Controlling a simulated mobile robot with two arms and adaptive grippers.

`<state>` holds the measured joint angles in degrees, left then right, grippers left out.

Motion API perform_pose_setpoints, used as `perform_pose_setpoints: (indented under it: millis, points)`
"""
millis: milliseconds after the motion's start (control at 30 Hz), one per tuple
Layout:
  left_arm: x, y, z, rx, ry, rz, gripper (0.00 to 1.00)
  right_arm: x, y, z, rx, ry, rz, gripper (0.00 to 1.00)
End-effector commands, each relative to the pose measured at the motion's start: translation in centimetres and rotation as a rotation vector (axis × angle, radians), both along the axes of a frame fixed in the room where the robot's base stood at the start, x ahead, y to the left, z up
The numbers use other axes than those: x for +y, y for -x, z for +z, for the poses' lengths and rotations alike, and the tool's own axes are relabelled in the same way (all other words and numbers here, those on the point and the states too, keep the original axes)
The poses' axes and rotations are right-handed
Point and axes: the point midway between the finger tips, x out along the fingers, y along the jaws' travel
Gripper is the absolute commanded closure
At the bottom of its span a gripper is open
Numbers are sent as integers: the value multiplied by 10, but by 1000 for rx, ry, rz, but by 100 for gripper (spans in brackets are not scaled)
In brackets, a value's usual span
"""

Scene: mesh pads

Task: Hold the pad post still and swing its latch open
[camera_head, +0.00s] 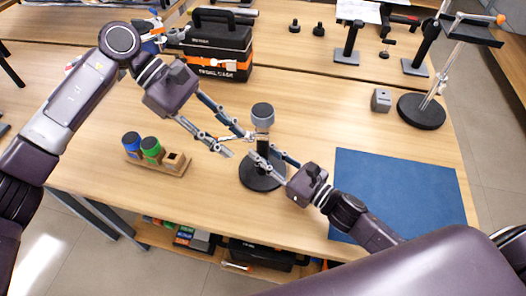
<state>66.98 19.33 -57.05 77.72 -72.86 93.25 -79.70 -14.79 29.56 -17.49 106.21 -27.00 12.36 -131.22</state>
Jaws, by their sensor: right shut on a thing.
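The pad post (263,139) stands upright on a round black base on the table, with a grey cap (262,113) on top. My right gripper (267,157) reaches in from the lower right and is shut on the post's lower shaft, just above the base. My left gripper (239,144) comes from the upper left. Its fingers are spread apart, with tips just left of the post. A small thin light and orange part (229,138) shows between those fingers; it may be the latch, but it is too small to tell.
A wooden block (172,168) with blue and green cylinders stands to the left. A blue mat (402,190) lies to the right. A black and orange toolbox (217,45) is behind. A small grey block (381,100) and a stand with a round black base (421,112) are at right.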

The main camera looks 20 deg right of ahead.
Motion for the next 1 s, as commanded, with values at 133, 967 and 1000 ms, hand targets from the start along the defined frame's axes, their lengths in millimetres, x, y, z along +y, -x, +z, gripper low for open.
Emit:
perform_pose_setpoints:
  millis: [133, 967, 1000]
  points:
    - [-3, -3, 4, -110, -278, 28, 70, 0, 3, -10, 18, 7, -2, 100]
    - [28, -35, -7, -372, -722, 244, 70, 0, 4, -11, 20, 7, -1, 100]
    - [28, -35, -10, -372, -722, 244, 70, 0, 4, -11, 20, 7, -1, 100]
